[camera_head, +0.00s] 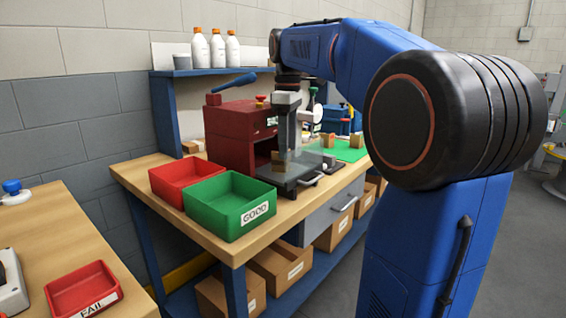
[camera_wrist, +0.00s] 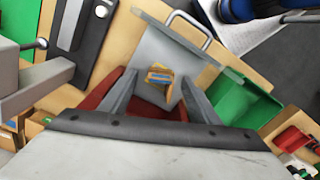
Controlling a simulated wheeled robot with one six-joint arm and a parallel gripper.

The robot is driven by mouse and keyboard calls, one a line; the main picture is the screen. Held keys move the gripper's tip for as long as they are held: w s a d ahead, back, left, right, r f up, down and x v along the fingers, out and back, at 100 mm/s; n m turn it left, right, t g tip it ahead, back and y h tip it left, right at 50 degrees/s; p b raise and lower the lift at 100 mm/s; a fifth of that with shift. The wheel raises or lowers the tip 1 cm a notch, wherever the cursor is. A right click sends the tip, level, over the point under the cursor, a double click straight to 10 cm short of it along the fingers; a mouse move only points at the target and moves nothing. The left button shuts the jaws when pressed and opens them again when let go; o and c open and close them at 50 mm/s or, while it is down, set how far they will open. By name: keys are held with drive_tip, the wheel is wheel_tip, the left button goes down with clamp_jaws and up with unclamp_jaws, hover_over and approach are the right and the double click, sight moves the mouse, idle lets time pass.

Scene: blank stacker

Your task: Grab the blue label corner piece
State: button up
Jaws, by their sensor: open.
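My gripper (camera_wrist: 158,82) is open, with one finger on each side of the piece in the picture. A gap shows between each finger and the piece. I cannot tell whether the fingertips are down at its height or still above it.
A red bin (camera_head: 186,178) and a green bin marked GOOD (camera_head: 231,203) stand at the bench's front left. A red machine (camera_head: 236,132) stands behind. A clear panel (camera_head: 297,160) stands at the plate. A green mat (camera_head: 347,151) with small tan pieces lies to the right.

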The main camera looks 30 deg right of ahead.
drive_tip(key=shift+a+f, duration=0.1)
drive_tip(key=shift+f, duration=1.4)
drive_tip(key=c, duration=1.2)
drive_tip(key=shift+r, duration=0.1)
